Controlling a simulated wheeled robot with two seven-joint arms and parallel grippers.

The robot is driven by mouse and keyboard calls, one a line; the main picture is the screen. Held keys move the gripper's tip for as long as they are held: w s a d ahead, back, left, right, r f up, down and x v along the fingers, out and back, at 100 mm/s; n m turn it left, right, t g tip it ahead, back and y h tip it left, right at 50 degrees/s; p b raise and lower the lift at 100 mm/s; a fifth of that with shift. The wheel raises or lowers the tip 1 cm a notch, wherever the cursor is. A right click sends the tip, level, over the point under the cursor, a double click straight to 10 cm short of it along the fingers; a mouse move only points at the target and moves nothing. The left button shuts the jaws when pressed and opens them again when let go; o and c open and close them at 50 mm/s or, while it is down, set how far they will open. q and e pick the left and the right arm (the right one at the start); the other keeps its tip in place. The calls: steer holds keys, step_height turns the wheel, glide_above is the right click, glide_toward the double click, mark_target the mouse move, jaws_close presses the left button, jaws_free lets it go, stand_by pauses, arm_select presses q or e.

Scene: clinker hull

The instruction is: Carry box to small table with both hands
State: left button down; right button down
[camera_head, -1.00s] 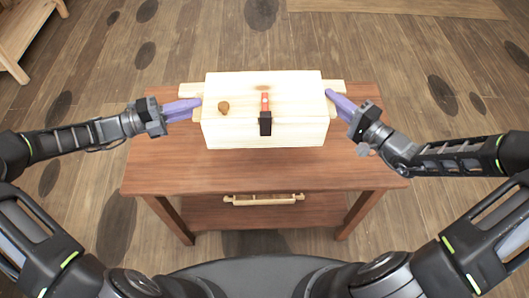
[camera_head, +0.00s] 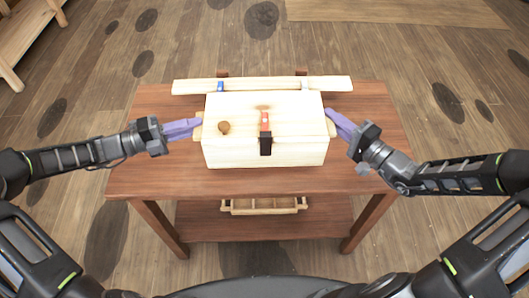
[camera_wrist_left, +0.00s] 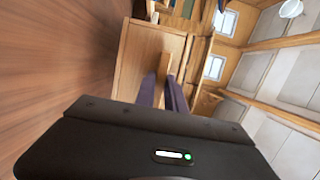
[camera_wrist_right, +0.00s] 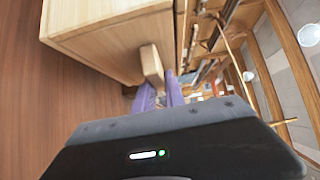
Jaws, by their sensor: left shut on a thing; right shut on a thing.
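The pale wooden box (camera_head: 293,150) is over the middle of the reddish-brown table (camera_head: 140,180), lid closed. Its front has a black latch (camera_head: 265,144) below a red piece. My left gripper (camera_head: 198,124) is shut on the box's left end handle, seen in the left wrist view (camera_wrist_left: 164,66). My right gripper (camera_head: 330,116) is shut on the right end handle, seen in the right wrist view (camera_wrist_right: 152,66). The box looks level. I cannot tell whether its underside touches the tabletop.
A long pale plank (camera_head: 285,85) with a small blue piece lies behind the box along the table's far edge. A small brown lump (camera_head: 224,128) is on the lid. A wooden tray (camera_head: 264,205) sits on the lower shelf. Another wooden piece of furniture (camera_head: 30,40) stands upper left.

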arm_select(q)
steer(key=shift+f, duration=0.2)
arm_select(e)
steer(key=shift+f, duration=0.15)
